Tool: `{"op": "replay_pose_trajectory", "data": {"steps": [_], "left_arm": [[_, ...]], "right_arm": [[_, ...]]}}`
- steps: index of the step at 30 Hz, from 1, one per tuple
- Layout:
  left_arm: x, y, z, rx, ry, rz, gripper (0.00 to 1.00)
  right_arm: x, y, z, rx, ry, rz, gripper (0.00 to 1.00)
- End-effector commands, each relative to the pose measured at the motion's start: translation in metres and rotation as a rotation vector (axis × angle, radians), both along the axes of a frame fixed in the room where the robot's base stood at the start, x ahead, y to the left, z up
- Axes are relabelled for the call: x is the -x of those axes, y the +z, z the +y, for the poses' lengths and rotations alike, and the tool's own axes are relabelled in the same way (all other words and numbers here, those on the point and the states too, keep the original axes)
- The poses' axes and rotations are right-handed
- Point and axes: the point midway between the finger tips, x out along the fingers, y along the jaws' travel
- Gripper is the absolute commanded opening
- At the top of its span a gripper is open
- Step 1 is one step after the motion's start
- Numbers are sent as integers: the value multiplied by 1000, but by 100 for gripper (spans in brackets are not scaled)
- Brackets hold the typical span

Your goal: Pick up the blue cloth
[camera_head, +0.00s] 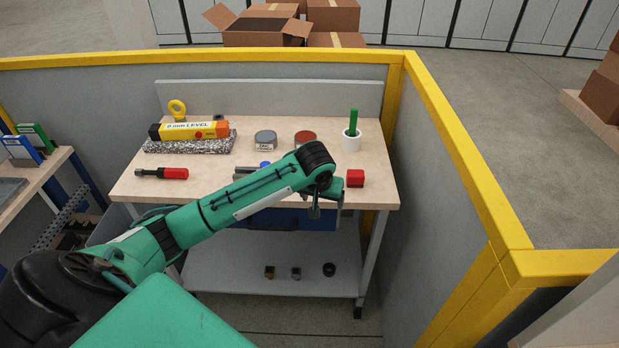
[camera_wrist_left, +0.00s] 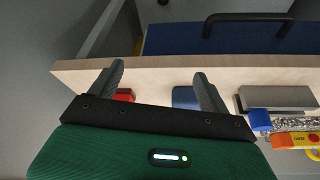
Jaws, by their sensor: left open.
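A flat blue piece (camera_wrist_left: 185,97), which looks like the blue cloth, lies on the wooden tabletop near its front edge in the left wrist view. It shows between the fingers, closer to the right one, and is partly hidden by the gripper. In the head view my arm hides that spot. My left gripper (camera_wrist_left: 160,70) is open and empty, with its fingers apart over the table's front edge. In the head view the left gripper (camera_head: 316,210) hangs at the front edge, left of the red block. My right gripper is in neither view.
A blue drawer (camera_wrist_left: 160,38) sits below. Yellow-topped walls (camera_head: 460,150) enclose the place.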

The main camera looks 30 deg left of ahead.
Motion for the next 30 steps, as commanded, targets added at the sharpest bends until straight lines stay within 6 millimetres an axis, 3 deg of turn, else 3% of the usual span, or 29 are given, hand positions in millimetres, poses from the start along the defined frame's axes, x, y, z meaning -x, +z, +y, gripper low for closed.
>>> {"op": "replay_pose_trajectory", "data": {"steps": [1,6,12,17,24,30], "left_arm": [[-7,25,13,-16,38,-10,80],[-23,74,49,-26,178,-16,80],[-32,98,73,-23,267,-23,80],[-38,83,79,-20,279,-21,80],[-54,40,88,-20,278,-22,80],[-61,23,91,-20,276,-23,80]], "right_arm": [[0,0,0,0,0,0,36],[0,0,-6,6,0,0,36],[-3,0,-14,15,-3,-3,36],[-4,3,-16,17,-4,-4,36],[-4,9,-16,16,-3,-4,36],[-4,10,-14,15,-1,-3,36]]}}
